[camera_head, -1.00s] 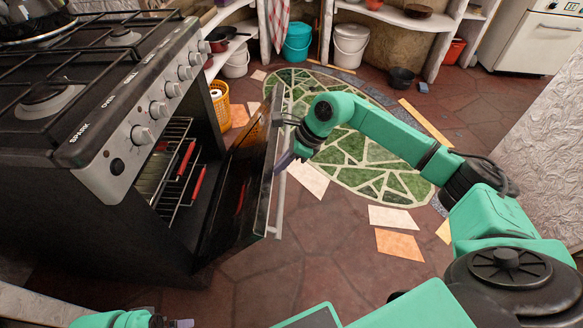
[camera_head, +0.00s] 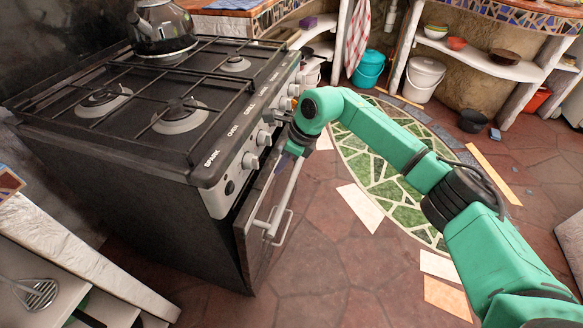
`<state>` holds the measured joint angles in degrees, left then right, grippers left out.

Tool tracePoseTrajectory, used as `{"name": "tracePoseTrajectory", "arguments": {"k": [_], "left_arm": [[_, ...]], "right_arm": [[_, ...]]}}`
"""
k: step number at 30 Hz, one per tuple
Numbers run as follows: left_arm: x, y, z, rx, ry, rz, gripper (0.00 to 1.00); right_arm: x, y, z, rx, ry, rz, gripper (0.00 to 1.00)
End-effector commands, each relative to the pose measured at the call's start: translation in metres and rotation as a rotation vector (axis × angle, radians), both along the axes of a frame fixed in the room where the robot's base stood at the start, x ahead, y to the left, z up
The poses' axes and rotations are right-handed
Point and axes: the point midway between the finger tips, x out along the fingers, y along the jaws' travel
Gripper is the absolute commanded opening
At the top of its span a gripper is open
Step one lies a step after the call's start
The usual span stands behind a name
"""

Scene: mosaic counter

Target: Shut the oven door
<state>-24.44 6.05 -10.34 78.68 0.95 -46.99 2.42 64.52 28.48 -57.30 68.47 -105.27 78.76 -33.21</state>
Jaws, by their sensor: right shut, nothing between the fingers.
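The oven door (camera_head: 256,235) is on the front of the black stove (camera_head: 170,190). It stands close to the stove's front, with its near edge slightly out from the body. The oven's inside is hidden. A pale bar handle (camera_head: 287,200) runs along the door's outer side. My right gripper (camera_head: 287,160) is shut and empty, at the far part of the door just below the knobs. It looks to be against or very near the door; exact contact is hard to tell. My left gripper is out of view.
A kettle (camera_head: 163,28) stands on the stove top. A counter with a slotted utensil (camera_head: 36,293) is at lower left. A blue bucket (camera_head: 369,68) and white bucket (camera_head: 423,78) stand at the back. The tiled floor before the door is clear.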

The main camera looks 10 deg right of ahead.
Motion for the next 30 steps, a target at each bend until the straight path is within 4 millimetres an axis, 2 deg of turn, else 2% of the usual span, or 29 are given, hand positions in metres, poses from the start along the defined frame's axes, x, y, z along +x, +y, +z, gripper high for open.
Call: {"name": "tracePoseTrajectory", "arguments": {"k": [20, 23, 27, 30], "left_arm": [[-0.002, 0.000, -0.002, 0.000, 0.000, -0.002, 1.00], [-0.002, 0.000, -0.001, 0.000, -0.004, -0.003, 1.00], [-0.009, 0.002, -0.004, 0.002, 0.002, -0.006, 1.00], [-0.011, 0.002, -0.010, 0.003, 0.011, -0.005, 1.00]], "right_arm": [[0.002, 0.003, 0.006, 0.001, -0.001, 0.000, 0.00], [0.000, -0.003, 0.020, -0.002, -0.002, -0.002, 0.00], [-0.006, -0.017, 0.052, -0.002, -0.004, -0.002, 0.00], [-0.022, -0.049, 0.045, -0.004, 0.001, -0.007, 0.00]]}}
